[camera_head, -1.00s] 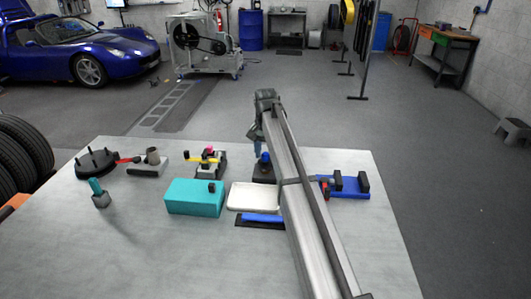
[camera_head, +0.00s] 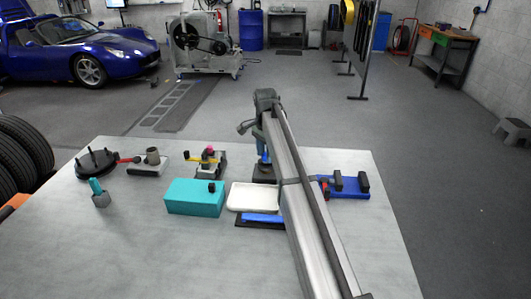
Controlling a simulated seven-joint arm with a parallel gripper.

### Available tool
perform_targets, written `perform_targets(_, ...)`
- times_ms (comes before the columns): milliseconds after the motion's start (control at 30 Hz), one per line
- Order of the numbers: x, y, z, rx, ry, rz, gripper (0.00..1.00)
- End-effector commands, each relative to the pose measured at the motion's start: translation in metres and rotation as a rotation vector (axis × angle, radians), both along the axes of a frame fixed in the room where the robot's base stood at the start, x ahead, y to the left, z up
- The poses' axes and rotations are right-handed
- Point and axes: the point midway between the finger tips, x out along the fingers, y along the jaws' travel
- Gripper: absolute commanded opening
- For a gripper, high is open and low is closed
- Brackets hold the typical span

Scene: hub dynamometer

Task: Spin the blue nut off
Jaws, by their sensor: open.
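The blue nut (camera_head: 263,158) shows as a small blue shape above a dark base (camera_head: 263,174) near the middle of the table's far part. My gripper (camera_head: 262,149) points down right over it from the end of my arm. The jaws are open. The fingertips are small and partly hidden by my arm, so I cannot tell whether they touch the nut or stand around it. Thread and stud are too small to make out.
Left of the base stand a white tray (camera_head: 241,197), a teal box (camera_head: 194,197) and a fixture with a yellow lever (camera_head: 207,159). A blue fixture (camera_head: 350,189) stands right of my arm. The table's (camera_head: 150,255) front left is clear.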

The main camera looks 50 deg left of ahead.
Motion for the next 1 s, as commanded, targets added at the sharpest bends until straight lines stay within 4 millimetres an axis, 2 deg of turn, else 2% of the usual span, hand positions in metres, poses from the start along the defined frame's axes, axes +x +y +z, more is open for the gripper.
perform_targets(1000,0.0001,0.0002,0.0002,0.0,0.0,-0.583,0.47)
